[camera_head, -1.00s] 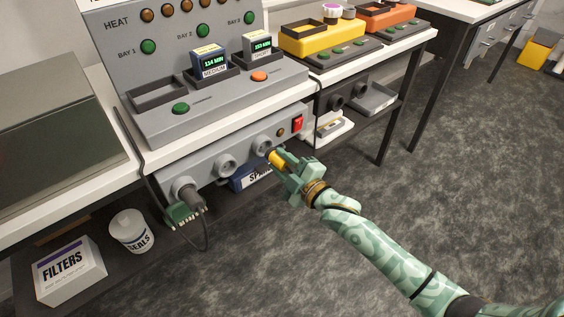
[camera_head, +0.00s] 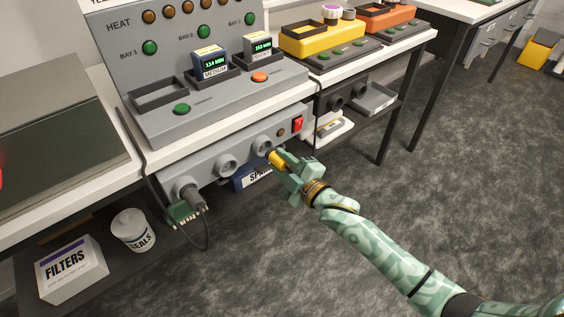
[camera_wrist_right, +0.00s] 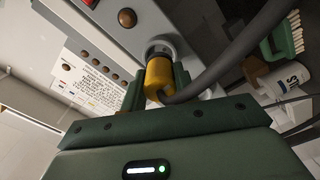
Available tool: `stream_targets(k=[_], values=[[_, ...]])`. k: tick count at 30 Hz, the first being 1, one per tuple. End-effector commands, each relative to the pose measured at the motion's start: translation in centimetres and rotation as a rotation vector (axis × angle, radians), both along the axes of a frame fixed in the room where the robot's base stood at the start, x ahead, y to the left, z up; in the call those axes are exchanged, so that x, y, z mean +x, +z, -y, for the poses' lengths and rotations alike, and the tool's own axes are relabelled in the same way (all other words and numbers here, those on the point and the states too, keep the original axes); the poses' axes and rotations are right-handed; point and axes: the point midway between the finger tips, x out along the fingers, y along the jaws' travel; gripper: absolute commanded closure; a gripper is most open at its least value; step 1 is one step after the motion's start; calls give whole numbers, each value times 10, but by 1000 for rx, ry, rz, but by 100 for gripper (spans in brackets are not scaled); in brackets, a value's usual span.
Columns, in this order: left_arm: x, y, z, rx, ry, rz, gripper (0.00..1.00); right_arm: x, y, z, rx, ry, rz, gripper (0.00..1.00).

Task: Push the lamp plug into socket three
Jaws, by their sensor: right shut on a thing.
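The lamp plug is yellow (camera_head: 276,157) with a thick dark cable (camera_wrist_right: 225,65). My right gripper (camera_head: 283,162) is shut on it, just in front of socket three (camera_head: 262,143), the rightmost round socket on the grey bench front. In the right wrist view the yellow plug (camera_wrist_right: 158,78) lines up with the socket ring (camera_wrist_right: 160,47) and its front end meets it. How deep it sits is hidden. The middle socket (camera_head: 227,164) is empty. The left socket holds a grey plug (camera_head: 193,196) with a hanging cable. My left gripper is not in view.
A red switch (camera_head: 297,125) sits right of socket three. A blue box (camera_head: 248,178) is under the sockets. A white tub (camera_head: 133,230) and a FILTERS box (camera_head: 72,268) stand on the lower shelf. A red thing shows at the left edge (camera_head: 1,178).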

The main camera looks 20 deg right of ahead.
Motion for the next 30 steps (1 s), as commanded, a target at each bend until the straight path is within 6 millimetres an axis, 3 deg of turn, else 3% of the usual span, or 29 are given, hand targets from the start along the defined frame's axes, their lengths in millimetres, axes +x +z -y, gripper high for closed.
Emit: stream_targets(k=[30], values=[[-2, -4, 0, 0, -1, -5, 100, 22, 0, -8, 1, 0, 1, 100]])
